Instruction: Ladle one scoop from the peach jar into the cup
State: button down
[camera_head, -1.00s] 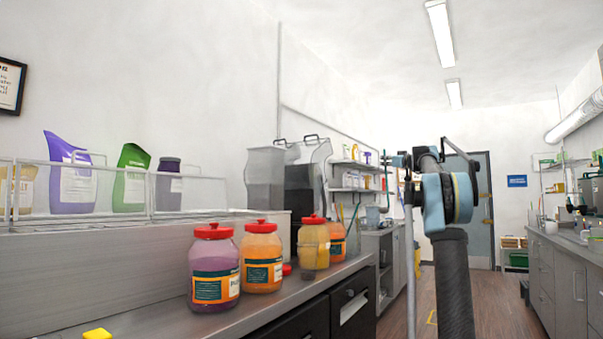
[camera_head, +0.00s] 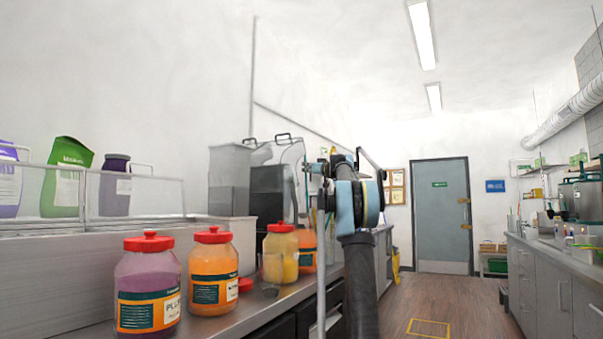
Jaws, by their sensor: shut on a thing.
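My gripper (camera_head: 319,168) is small at mid-picture, left of my blue wrist joint, and seen edge-on. It is shut on a long thin grey rod that looks like the ladle's handle (camera_head: 321,265). The rod hangs upright and leaves the picture at the bottom, so no bowl shows. On the left counter stand an orange jar (camera_head: 213,272) with a red lid, a yellow jar (camera_head: 281,258) with a red lid, and another orange jar (camera_head: 307,252), partly hidden. I cannot read which is peach. I cannot make out the cup.
A purple jar labelled plum (camera_head: 148,285) stands nearest on the counter. A loose red lid (camera_head: 245,285) and a small dark object (camera_head: 270,292) lie by the jars. Clear bins with bottles (camera_head: 68,178) line the wall. The wooden floor (camera_head: 450,305) towards the door is open.

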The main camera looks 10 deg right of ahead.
jog(key=shift+a, duration=0.45)
notch_tip(320, 180, down, 6)
dwell(0.7)
jog(key=shift+f, duration=4.85)
jog(key=shift+r, duration=0.15)
notch_tip(320, 180, up, 14)
dwell(0.8)
